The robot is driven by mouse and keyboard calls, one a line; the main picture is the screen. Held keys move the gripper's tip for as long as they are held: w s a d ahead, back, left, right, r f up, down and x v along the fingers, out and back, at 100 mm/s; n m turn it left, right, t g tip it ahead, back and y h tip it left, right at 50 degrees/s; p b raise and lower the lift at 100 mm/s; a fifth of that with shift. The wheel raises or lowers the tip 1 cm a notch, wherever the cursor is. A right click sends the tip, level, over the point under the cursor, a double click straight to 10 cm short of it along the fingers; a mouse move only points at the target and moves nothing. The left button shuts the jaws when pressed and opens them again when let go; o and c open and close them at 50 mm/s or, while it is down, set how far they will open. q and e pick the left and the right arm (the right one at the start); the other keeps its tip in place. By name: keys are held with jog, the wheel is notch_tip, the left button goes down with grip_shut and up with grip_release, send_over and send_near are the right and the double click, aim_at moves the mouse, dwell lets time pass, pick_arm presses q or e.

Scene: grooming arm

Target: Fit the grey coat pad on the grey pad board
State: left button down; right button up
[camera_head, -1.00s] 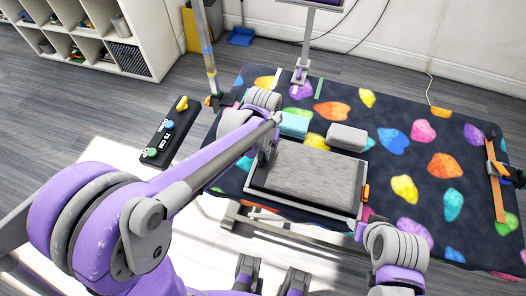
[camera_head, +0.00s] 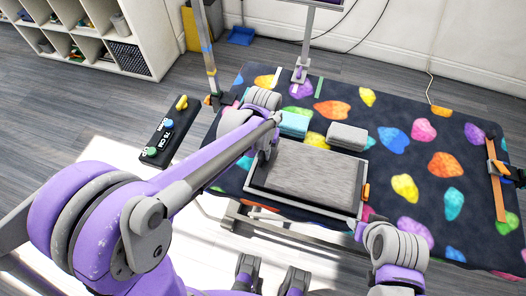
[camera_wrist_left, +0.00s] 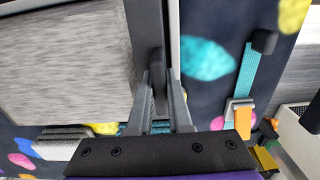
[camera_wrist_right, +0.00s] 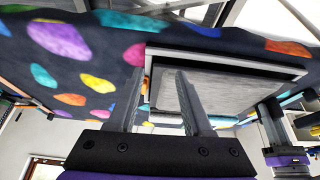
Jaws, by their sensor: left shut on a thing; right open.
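The grey coat pad (camera_head: 315,172), a furry slab, lies inside the raised rim of the grey pad board (camera_head: 300,205) on the table's near edge. It fills most of the frame; I cannot tell whether it is fully seated. My left gripper (camera_wrist_left: 158,98) is shut on a dark tab (camera_wrist_left: 158,62) at the board's left side, beside the pad. In the head view the arm partly hides this grip. My right gripper (camera_wrist_right: 155,85) is open and empty, its fingers apart near the board's right end. The pad shows between and beyond them (camera_wrist_right: 180,92).
A light blue block (camera_head: 293,124) and a small grey block (camera_head: 347,137) lie behind the board on the colourful spotted table (camera_head: 395,185). A post (camera_head: 302,60) rises at the back. The table's right half is mostly clear.

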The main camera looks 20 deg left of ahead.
pick_arm(q)
jog(key=shift+f, duration=0.1)
dwell(0.3)
jog(key=shift+f+b, duration=0.6)
jog(key=shift+f, duration=0.15)
jog(key=c, duration=0.8)
grip_release()
jog(key=shift+o, duration=0.2)
notch_tip(320, 180, up, 11)
jog(key=shift+f+p, duration=0.1)
jog(key=shift+p, duration=0.5)
